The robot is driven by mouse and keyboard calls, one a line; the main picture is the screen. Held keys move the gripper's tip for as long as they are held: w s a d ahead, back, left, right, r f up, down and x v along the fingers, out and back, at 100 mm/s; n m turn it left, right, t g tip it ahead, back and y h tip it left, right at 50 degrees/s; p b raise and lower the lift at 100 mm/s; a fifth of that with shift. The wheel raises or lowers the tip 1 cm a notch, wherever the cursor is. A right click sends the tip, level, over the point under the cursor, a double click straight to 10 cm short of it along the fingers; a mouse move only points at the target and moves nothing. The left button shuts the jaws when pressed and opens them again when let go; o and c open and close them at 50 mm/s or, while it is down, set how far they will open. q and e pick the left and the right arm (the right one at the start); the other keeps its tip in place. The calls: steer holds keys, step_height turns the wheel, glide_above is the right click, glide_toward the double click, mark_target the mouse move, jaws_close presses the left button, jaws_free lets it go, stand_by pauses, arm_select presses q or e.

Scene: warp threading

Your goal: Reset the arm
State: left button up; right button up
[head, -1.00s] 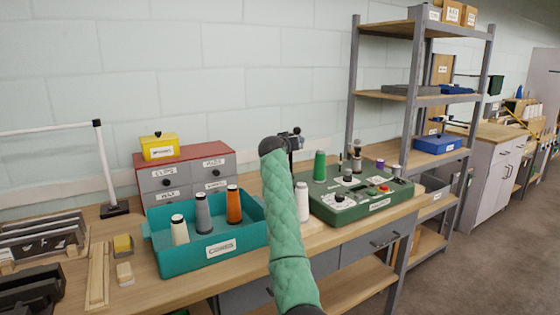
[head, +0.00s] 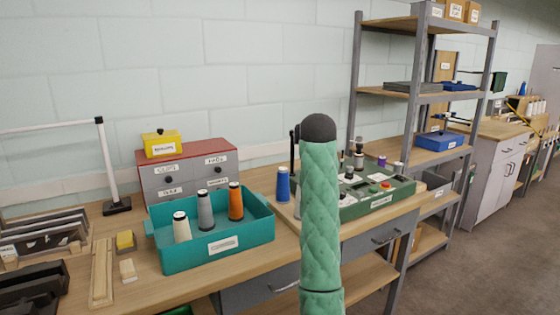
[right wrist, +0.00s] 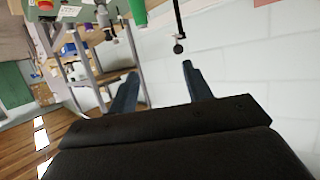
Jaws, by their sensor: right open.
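My right arm, in a green quilted sleeve, rises across the middle of the head view and hides its own gripper there. In the right wrist view my right gripper (right wrist: 160,72) is open, with nothing between its two fingers. A green spool (right wrist: 138,12) and a thin black rod with a round end (right wrist: 178,45) show beyond the fingers, apart from them. My left gripper is in neither view.
A teal bin (head: 212,248) holds white, grey and orange spools. A blue spool (head: 283,185) stands right of it. A green machine (head: 378,200) is partly behind my arm. A red-topped drawer cabinet (head: 187,152) and metal shelving (head: 357,80) stand behind.

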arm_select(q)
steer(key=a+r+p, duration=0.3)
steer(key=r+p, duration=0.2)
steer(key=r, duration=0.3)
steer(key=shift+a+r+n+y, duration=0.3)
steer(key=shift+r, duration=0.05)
arm_select(e)
steer(key=s+d+f+n+g+y, duration=0.1)
steer(key=s+f+g, duration=0.3)
steer(key=s+f, duration=1.3)
steer(key=s+d+f+n+g+y, duration=0.1)
steer(key=s+f+g, duration=0.2)
steer(key=s+f, duration=1.5)
steer(key=s+d+f+n+g, duration=0.1)
steer(key=s+f+g, duration=0.3)
steer(key=s+f, duration=1.3)
steer(key=s+d, duration=0.1)
steer(key=s, duration=0.9)
steer(key=shift+s+f+g+y, duration=0.2)
steer(key=shift+f+g+y, duration=0.1)
steer(key=shift+y, duration=0.1)
